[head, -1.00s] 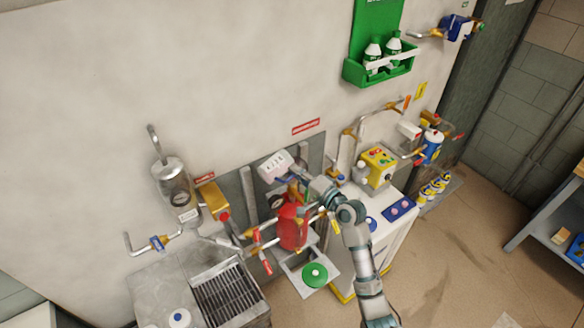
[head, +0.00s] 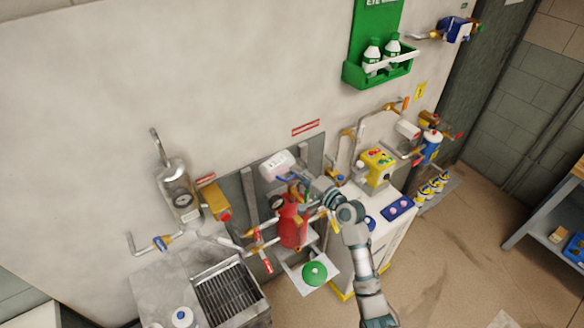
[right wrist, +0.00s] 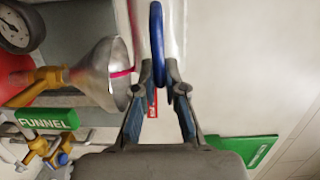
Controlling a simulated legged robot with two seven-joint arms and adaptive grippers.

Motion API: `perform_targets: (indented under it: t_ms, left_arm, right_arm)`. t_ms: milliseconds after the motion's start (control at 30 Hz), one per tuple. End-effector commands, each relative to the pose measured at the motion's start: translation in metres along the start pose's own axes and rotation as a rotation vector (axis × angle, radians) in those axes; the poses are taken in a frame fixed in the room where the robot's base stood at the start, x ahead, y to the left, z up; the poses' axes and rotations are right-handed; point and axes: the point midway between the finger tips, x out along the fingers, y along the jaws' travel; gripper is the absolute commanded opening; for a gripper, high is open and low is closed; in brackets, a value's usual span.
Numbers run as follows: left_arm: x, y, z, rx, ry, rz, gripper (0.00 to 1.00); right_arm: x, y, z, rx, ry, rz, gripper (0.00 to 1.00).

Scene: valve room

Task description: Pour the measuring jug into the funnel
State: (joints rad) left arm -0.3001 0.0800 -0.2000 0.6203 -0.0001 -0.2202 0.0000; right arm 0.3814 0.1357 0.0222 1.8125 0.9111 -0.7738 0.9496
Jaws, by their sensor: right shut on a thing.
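My right gripper (right wrist: 159,82) is shut on the blue handle (right wrist: 156,45) of the white measuring jug (right wrist: 174,30). In the head view the jug (head: 276,166) is held up in front of the grey panel, just above the red tank (head: 292,228), and looks tilted. The metal funnel (right wrist: 103,74) lies just left of the jug in the right wrist view, its wide mouth facing the jug. A thin pink-red line shows at the mouth; I cannot tell what it is. A green sign (right wrist: 47,120) reads FUNNEL. My left gripper is not in view.
A round gauge (right wrist: 15,27) sits by the tank. Pipes with red-handled valves (head: 257,236) run in front of it. A grated sink (head: 228,292) is at lower left; a white cabinet (head: 385,240) with a yellow box (head: 376,166) is at right. Open floor lies farther right.

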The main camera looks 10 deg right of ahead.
Motion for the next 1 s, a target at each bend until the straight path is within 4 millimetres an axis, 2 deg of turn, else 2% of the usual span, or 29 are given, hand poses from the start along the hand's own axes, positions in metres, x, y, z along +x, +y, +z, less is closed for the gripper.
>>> perform_targets:
  t_ms: [1000]
  left_arm:
    - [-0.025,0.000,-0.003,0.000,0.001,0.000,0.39]
  right_arm:
    - [0.000,-0.004,-0.005,0.136,0.001,-0.003,0.00]
